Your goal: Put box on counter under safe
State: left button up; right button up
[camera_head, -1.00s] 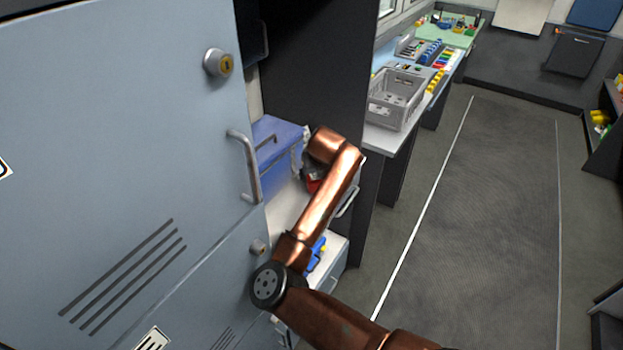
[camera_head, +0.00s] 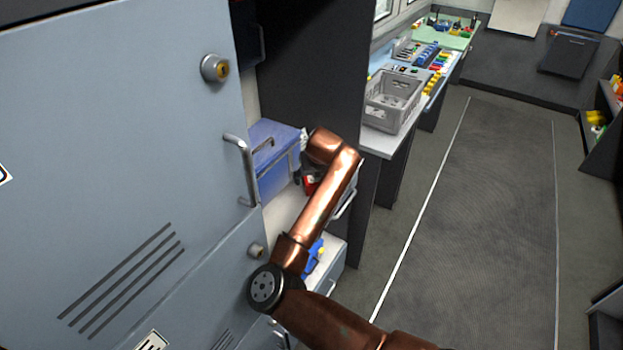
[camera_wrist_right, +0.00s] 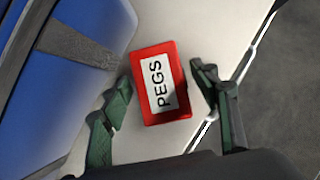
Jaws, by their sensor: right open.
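A red box labelled PEGS (camera_wrist_right: 160,85) is on the white counter (camera_wrist_right: 130,145), between the fingers of my right gripper (camera_wrist_right: 160,75) in the right wrist view. The two green fingers are spread, one on each side of the box, with visible gaps. In the head view only a bit of red (camera_head: 309,184) shows behind my copper right arm, and the gripper is mostly hidden. A blue case (camera_head: 280,165) stands on the counter beside it, and also shows at the left of the wrist view (camera_wrist_right: 70,85). I cannot clearly make out a safe. My left gripper is not in view.
A large grey-blue locker door with a handle (camera_head: 243,170) fills the left. A dark partition (camera_head: 315,80) stands beyond the counter. A blue tool (camera_head: 314,255) lies at the counter's front. A grey crate (camera_head: 392,100) sits on the farther worktop. The aisle floor (camera_head: 480,220) is clear.

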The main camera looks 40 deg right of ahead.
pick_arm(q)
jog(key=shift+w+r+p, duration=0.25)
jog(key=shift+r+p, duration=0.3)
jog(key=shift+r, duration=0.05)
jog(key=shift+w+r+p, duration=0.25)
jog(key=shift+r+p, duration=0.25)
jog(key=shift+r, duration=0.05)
pick_arm(e)
jog(key=v, duration=1.1)
jog(key=shift+r, duration=0.1)
